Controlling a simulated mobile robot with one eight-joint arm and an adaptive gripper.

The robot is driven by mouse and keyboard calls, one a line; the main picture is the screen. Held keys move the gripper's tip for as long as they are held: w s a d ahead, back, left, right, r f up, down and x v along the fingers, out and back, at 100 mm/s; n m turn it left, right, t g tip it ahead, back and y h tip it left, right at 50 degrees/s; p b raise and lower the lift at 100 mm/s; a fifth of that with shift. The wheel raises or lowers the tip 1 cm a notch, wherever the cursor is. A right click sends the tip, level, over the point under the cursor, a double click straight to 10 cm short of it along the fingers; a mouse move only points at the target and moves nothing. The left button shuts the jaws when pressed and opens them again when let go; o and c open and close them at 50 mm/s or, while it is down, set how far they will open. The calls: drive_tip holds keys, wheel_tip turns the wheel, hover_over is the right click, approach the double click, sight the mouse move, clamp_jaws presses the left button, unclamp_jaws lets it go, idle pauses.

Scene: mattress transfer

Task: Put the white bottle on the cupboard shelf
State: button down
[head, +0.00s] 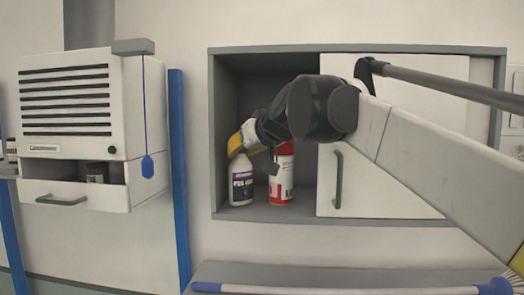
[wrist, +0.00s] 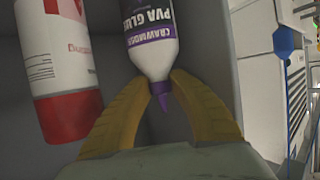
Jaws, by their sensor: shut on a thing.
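The white bottle (head: 241,183), with a purple label reading PVA glue, is upright inside the open left part of the cupboard (head: 268,213). It also shows in the wrist view (wrist: 150,42), upside down there, with its purple nozzle (wrist: 161,97) between the fingers. My gripper (head: 243,141) reaches in from the right and is shut on the bottle around its neck; the yellow fingers also show in the wrist view (wrist: 164,80). The bottle's base is at or just above the cupboard floor; I cannot tell if it touches. My arm hides part of the opening.
A red and white container (head: 281,178) stands just right of the bottle, apart from it. A white sliding door (head: 390,190) covers the cupboard's right part. A white vented unit (head: 75,110) with an open drawer (head: 75,195) hangs at left.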

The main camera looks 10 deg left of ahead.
drive_tip(key=c, duration=1.2)
unclamp_jaws()
drive_tip(key=shift+c, duration=0.2)
drive_tip(key=shift+s+d+r, duration=0.1)
drive_tip(key=shift+s+r, duration=0.05)
drive_tip(key=b+v, duration=0.2)
drive_tip(key=v, duration=1)
drive_tip(key=s+d+f+m+g+h, duration=0.1)
drive_tip(key=s+d+f, duration=0.6)
drive_tip(key=f, duration=0.8)
drive_tip(key=s+d+f+m+g+h, duration=0.1)
drive_tip(key=s+d+f+m+h, duration=0.3)
drive_tip(key=s+d+f, duration=0.4)
drive_tip(key=s+d+f+m+g+h, duration=0.1)
drive_tip(key=s+d+f, duration=0.6)
drive_tip(key=d+f, duration=0.7)
wheel_tip(320, 180, down, 9)
drive_tip(key=m+h, duration=0.1)
drive_tip(key=h, duration=0.1)
drive_tip(key=shift+s+d+m+g+h, duration=0.15)
drive_tip(key=shift+d+m+g+h, duration=0.15)
drive_tip(key=shift+d+m, duration=0.1)
